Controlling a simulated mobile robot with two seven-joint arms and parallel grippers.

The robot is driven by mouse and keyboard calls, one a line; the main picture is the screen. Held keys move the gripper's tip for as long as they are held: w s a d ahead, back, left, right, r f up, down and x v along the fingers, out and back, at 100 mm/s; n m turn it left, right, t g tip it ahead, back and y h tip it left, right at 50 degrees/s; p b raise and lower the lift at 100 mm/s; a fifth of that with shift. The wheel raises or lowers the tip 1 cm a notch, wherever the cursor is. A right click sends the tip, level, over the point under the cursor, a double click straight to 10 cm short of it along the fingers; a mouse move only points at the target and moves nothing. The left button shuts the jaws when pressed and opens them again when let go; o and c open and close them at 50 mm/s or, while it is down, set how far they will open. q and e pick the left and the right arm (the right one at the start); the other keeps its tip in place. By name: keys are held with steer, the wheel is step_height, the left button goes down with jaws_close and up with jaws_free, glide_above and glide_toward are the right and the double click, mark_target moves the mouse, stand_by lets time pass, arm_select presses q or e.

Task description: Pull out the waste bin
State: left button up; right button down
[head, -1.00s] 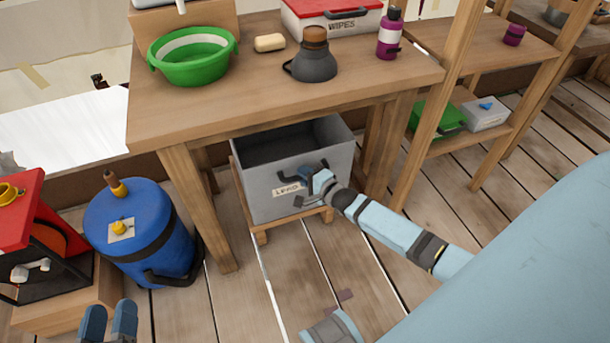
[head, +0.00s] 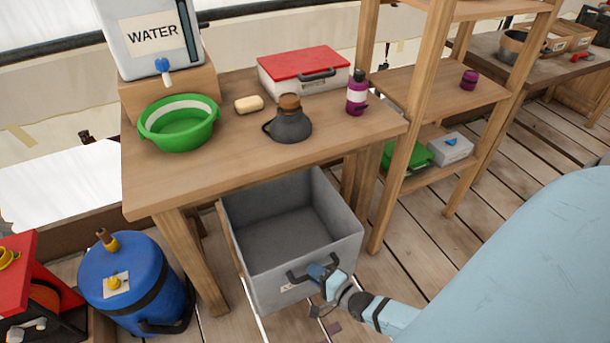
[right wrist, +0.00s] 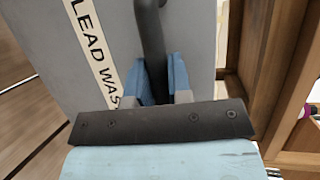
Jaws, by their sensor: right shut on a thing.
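The waste bin (head: 330,232) is a grey, open-topped box under the wooden table in the head view. It stands partly out from below the tabletop, and its inside looks empty. A dark handle (head: 300,273) sits on its front; in the right wrist view the handle (right wrist: 151,40) runs beside a label (right wrist: 92,50) reading "LEAD WAS", the rest hidden. My right gripper (head: 324,278) is shut on the handle. Its blue fingers (right wrist: 162,82) close around the handle in the right wrist view. My left gripper does not show now.
The wooden table (head: 235,139) carries a green basin (head: 180,140), soap, a dark jug and a purple bottle. A blue drum (head: 135,285) stands left of the bin. A wooden shelf (head: 425,75) stands at the right. Plank floor (head: 440,250) is open at the right.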

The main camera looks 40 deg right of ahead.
arm_select(q)
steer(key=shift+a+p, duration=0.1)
steer(key=shift+p, duration=0.25)
arm_select(e)
steer(key=s, duration=0.3)
steer(key=shift+a, duration=0.35)
steer(key=c, duration=1.1)
jaws_free()
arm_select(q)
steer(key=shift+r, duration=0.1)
arm_select(e)
steer(key=shift+s, duration=0.15)
